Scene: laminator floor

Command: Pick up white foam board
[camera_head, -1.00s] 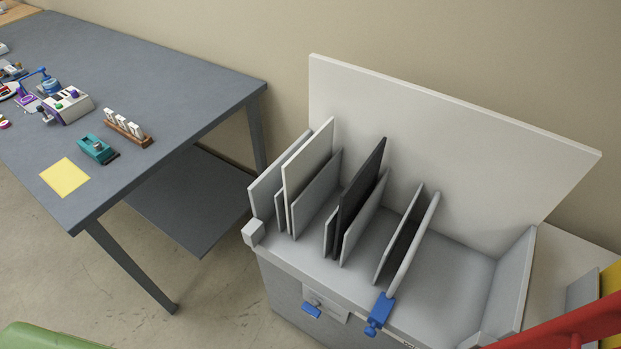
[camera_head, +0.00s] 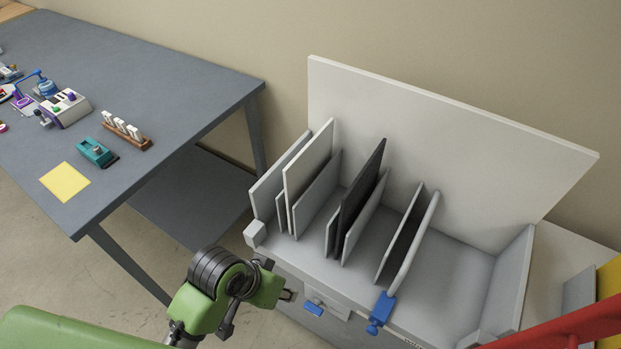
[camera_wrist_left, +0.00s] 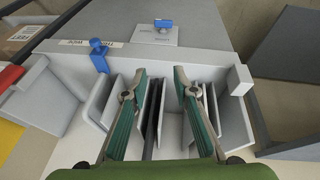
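The white foam board (camera_head: 308,160) stands upright in a slot near the left end of the grey slotted rack (camera_head: 460,262), taller than the grey dividers beside it. My left gripper (camera_head: 288,295) is in front of the rack's front edge, apart from the board in the head view. In the left wrist view my left gripper (camera_wrist_left: 159,78) is open, with its two green-padded fingers spread above the slots. A black board (camera_wrist_left: 151,112) shows between the fingers. I cannot tell for certain which edge there is the white board. My right gripper is not in view.
A black board (camera_head: 360,190) stands right of the white one, between grey dividers. A tall pale panel (camera_head: 450,140) rises behind the rack. Blue clips (camera_head: 380,312) sit on its front. A grey table (camera_head: 150,70) with small tools is at the left.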

